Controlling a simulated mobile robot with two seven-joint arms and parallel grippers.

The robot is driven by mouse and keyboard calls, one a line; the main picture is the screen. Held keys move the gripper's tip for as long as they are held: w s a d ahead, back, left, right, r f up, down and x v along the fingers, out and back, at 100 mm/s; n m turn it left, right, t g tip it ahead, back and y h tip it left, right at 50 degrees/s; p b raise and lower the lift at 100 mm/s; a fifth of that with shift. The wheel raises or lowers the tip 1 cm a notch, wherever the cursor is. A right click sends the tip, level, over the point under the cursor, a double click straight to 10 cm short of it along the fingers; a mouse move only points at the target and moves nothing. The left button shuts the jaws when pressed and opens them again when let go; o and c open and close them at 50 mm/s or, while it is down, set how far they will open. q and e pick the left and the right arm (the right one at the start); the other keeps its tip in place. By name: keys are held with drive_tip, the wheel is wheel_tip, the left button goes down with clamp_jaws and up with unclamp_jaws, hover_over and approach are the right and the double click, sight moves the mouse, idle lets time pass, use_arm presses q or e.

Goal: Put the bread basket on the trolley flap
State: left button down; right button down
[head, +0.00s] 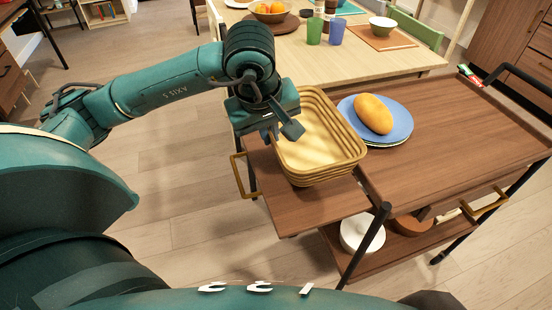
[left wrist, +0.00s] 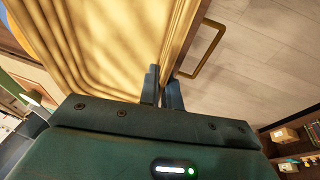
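The bread basket (head: 325,135) is yellow with ribbed sides and looks empty. It is upright over the trolley flap (head: 305,210), a brown board at the trolley's left end; I cannot tell whether its base touches the flap. My left gripper (head: 279,133) is at the basket's left rim, with one finger inside and one outside the wall. In the left wrist view the fingers (left wrist: 162,90) are close together with the basket wall (left wrist: 178,40) between them. My right gripper is not in view.
The trolley top (head: 450,140) holds blue plates (head: 400,118) with a bread loaf (head: 374,114), right beside the basket. A brass handle (head: 238,176) sticks out at the flap's left. A dining table (head: 310,60) stands behind. A white bowl (head: 361,234) is on the lower shelf.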

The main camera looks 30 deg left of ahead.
use_arm(q)
wheel_tip(320, 180, down, 4)
drive_tip(key=shift+w+r, duration=0.1)
drive_tip(key=shift+r, duration=0.1)
drive_tip(key=shift+f, duration=1.85)
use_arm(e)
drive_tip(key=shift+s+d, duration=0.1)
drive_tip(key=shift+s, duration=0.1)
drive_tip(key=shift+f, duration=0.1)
use_arm(q)
drive_tip(key=shift+f+b, duration=0.2)
drive_tip(key=shift+b, duration=0.3)
drive_tip(key=c, duration=1.6)
unclamp_jaws()
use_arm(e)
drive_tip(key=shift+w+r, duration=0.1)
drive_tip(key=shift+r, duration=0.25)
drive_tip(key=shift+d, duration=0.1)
use_arm(q)
drive_tip(key=shift+r+p, duration=0.4)
drive_tip(key=shift+r, duration=0.05)
drive_tip(key=v, duration=1.1)
drive_tip(key=shift+r+p, duration=0.3)
drive_tip(key=shift+p, duration=0.05)
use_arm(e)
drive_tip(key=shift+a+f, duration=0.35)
